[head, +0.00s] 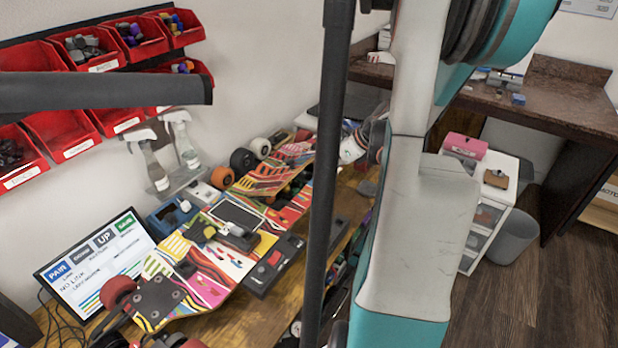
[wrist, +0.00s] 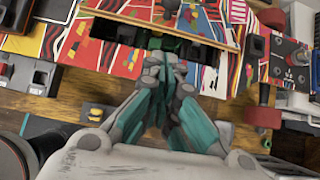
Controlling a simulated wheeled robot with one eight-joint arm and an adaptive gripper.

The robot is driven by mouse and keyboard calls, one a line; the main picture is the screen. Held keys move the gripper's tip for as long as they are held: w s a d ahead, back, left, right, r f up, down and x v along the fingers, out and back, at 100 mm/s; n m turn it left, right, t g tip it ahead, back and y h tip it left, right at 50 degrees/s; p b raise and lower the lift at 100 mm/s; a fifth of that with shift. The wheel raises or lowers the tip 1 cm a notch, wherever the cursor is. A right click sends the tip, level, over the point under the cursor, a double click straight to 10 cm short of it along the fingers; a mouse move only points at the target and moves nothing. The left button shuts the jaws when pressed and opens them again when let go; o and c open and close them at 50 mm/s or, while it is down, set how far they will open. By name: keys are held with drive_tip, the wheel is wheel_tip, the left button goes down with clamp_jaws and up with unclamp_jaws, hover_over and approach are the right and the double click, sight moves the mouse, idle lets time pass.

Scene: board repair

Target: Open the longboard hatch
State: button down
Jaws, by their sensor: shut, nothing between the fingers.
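The longboard (head: 205,283), with a bright multicoloured pattern, lies on the wooden bench in the head view. It also shows across the top of the wrist view (wrist: 215,78). A patterned panel with a pale wooden edge (wrist: 195,37) spans the board there, with a dark gap below that edge. I cannot tell for certain whether this panel is the hatch or how far it stands open. My gripper (wrist: 165,58) is shut and empty, its fingertips at the dark gap under the panel edge. Contact is unclear. My arm hides part of the bench in the head view.
A screen (head: 98,262) stands left of the board. Spray bottles (head: 150,160) stand behind it, with red bins (head: 88,48) on the wall. Black modules (head: 275,262) lie along the board's right side. A white drawer unit (head: 488,205) stands right of my arm.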

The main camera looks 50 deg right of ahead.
sight(290, 160)
drive_tip(key=b+x, duration=0.3)
drive_tip(key=x, duration=0.7)
drive_tip(key=shift+b, duration=0.4)
drive_tip(key=shift+r, duration=0.1)
drive_tip(key=shift+w+r+p, duration=0.1)
drive_tip(key=shift+r+p, duration=0.25)
drive_tip(key=shift+p, duration=0.1)
drive_tip(key=w+r+g+p, duration=0.4)
drive_tip(key=r+p, duration=0.1)
drive_tip(key=w+r+g+p, duration=0.2)
drive_tip(key=r+g+p, duration=0.1)
drive_tip(key=shift+a+h, duration=0.25)
drive_tip(key=shift+h, duration=0.05)
drive_tip(key=w+a+r+p, duration=0.1)
drive_tip(key=w+r+p, duration=0.1)
drive_tip(key=w, duration=1)
drive_tip(key=shift+w+r+g+p, duration=0.25)
drive_tip(key=shift+w+g+p, duration=0.05)
drive_tip(key=shift+w, duration=0.05)
